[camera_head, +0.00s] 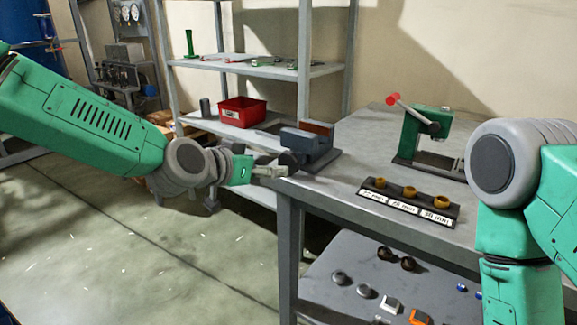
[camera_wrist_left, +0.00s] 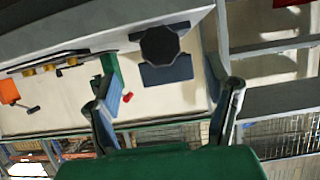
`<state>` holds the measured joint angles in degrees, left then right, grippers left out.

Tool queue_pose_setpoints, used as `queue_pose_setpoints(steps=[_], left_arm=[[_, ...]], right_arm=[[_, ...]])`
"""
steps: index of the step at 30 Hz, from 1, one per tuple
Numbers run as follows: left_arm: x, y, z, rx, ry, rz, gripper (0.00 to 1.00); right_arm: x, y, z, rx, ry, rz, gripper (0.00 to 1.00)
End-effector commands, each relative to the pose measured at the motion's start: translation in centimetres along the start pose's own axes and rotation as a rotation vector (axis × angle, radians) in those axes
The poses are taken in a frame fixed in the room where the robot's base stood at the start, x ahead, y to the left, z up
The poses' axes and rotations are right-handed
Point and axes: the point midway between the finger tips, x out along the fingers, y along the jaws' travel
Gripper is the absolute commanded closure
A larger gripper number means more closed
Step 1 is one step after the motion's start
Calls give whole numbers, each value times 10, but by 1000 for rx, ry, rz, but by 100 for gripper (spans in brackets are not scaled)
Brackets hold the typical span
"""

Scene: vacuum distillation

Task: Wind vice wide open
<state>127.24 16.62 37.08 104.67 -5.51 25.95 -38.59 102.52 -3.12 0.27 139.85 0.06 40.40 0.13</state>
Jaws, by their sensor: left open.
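The vice (camera_head: 308,143) is a blue-grey block with a brown-orange jaw piece, on a dark base at the table's left corner. My left gripper (camera_head: 280,171) is beside its near-left end, at the table edge. In the left wrist view its two fingers (camera_wrist_left: 168,108) are spread apart with nothing held between them. A dark many-sided knob (camera_wrist_left: 162,44) shows beyond the fingertips, in front of a blue plate. Whether a finger touches the knob cannot be told. My right gripper is out of view; only its arm shows at the right.
A green press (camera_head: 432,132) with a red-tipped lever stands behind on the table. A labelled rack (camera_head: 408,207) with brass rings lies near the front edge. A lower shelf (camera_head: 325,300) carries small parts. A red bin (camera_head: 242,112) sits on the back shelving. Floor at left is clear.

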Motion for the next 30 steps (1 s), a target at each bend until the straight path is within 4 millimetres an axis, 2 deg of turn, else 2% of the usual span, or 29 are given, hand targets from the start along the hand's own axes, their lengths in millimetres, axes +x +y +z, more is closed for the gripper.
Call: queue_pose_setpoints(steps=[1, 6, 12, 18, 27, 28, 30], left_arm=[[13, 1, 2, 0, 0, 0, 29], [50, 1, 2, -1, 2, 0, 29], [83, 1, 1, -1, 1, 0, 29], [97, 1, 0, -1, 2, 1, 29], [98, 1, -1, -1, 2, 0, 29], [98, 1, -1, -1, 2, 0, 36], [98, 1, -1, -1, 2, 0, 60]], right_arm=[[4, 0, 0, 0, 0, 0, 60], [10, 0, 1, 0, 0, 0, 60], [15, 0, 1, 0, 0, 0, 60], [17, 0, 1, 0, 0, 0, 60], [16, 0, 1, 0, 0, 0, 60], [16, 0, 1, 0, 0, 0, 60], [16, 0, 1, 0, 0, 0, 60]])
